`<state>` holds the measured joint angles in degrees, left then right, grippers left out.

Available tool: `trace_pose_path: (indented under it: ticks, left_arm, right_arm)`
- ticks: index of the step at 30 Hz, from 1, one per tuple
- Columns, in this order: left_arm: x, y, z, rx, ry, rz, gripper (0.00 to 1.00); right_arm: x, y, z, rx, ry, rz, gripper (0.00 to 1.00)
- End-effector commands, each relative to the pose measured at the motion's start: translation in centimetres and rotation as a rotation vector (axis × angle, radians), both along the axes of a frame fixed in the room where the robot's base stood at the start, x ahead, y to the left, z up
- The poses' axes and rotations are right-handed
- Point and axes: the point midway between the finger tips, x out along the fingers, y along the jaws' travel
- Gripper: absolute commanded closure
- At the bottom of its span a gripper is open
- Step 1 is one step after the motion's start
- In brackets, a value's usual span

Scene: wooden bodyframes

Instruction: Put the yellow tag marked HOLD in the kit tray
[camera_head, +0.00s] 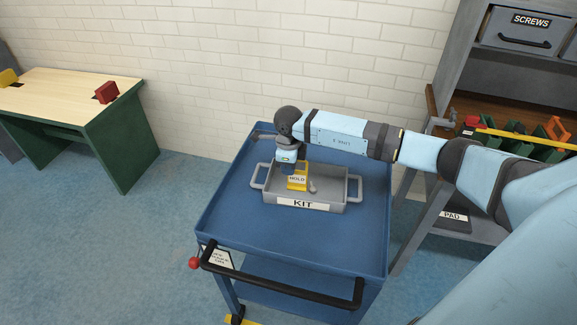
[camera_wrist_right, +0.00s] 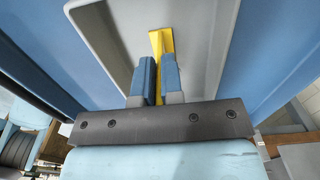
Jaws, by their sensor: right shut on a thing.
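The yellow tag marked HOLD (camera_head: 298,178) shows in the head view over the inside of the grey kit tray (camera_head: 325,205). My right gripper (camera_head: 288,170) is shut on the tag. In the right wrist view the yellow tag (camera_wrist_right: 161,42) sticks out between the two blue fingers of my right gripper (camera_wrist_right: 160,85), with the grey tray (camera_wrist_right: 105,50) around and beyond it. I cannot tell whether the tag touches the tray floor. The tray stands on the blue cart's top. My left gripper is not in view.
The blue cart (camera_head: 235,205) has raised edges and a black handle (camera_head: 280,282). A small light object (camera_head: 312,187) shows inside the tray. A workbench (camera_head: 60,90) with a red block stands at the left. Shelving with a SCREWS drawer (camera_head: 525,28) is at the right.

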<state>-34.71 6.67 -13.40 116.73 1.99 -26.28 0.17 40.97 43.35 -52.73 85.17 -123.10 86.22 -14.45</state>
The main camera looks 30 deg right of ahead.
Motion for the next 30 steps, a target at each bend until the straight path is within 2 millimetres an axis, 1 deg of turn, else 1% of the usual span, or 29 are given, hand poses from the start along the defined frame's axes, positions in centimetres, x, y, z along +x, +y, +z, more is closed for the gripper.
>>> trace_pose_path:
  ticks: [4,7,9,11,18,22,26,30]
  left_arm:
    - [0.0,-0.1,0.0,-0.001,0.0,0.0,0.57]
    - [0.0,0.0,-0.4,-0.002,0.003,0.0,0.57]
    - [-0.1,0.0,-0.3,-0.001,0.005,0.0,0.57]
    - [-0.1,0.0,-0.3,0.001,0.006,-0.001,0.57]
    - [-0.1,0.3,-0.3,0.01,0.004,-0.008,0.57]
    - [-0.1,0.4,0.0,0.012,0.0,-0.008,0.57]
    - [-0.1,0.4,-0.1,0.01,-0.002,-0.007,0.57]
    - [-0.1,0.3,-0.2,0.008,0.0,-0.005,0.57]
  right_arm:
    - [0.0,0.0,0.1,-0.001,-0.001,0.0,1.0]
    - [0.0,0.0,-0.3,-0.001,-0.001,0.0,1.0]
    - [0.0,0.0,-0.2,-0.001,-0.001,0.0,0.81]
    - [0.0,0.0,-0.2,-0.001,-0.001,0.0,0.67]
    - [0.0,0.0,-0.1,-0.001,-0.001,0.0,0.67]
    - [0.0,0.0,0.5,0.0,-0.001,0.0,0.67]
    - [0.1,0.0,2.4,-0.001,-0.005,0.001,0.67]
    - [0.1,0.0,5.5,-0.001,-0.005,0.002,0.67]
